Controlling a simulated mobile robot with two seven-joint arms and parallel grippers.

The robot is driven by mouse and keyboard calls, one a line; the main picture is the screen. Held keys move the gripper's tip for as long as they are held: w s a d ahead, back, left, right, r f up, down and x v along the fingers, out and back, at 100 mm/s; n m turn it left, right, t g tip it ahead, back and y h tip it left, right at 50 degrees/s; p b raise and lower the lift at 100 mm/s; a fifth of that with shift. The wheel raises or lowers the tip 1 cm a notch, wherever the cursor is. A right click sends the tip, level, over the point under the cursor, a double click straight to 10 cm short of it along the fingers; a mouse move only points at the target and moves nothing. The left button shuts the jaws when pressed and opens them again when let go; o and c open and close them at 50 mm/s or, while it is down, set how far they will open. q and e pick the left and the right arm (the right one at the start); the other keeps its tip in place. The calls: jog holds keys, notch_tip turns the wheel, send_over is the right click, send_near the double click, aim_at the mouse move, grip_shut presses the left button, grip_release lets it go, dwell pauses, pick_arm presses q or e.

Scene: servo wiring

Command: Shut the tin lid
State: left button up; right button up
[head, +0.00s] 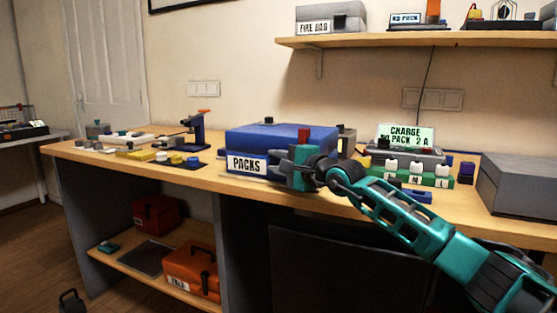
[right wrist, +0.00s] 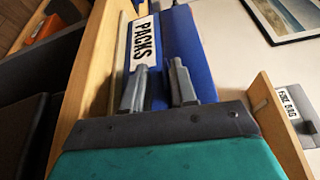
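The blue tin (head: 262,135) with a white PACKS label (head: 246,164) stands near the front edge of the bench. Its blue top looks down and roughly level; I cannot tell whether the lid is fully seated. My right gripper (head: 300,166) is at the tin's front right corner and hides part of that side. In the right wrist view the two fingers (right wrist: 157,82) are apart, with the blue tin (right wrist: 187,45) and its label (right wrist: 144,42) just beyond them. Nothing shows between the fingers. Whether they touch the tin is unclear. My left gripper is out of view.
A green block rack (head: 440,180) and a charge sign (head: 405,136) stand right of the tin. A grey box (head: 520,185) is at the far right. A blue stand (head: 198,130) and small parts lie left. A shelf (head: 420,40) hangs above.

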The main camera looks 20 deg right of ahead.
jog(key=shift+o, duration=0.5)
jog(key=v, duration=1.3)
jog(key=shift+f, duration=0.15)
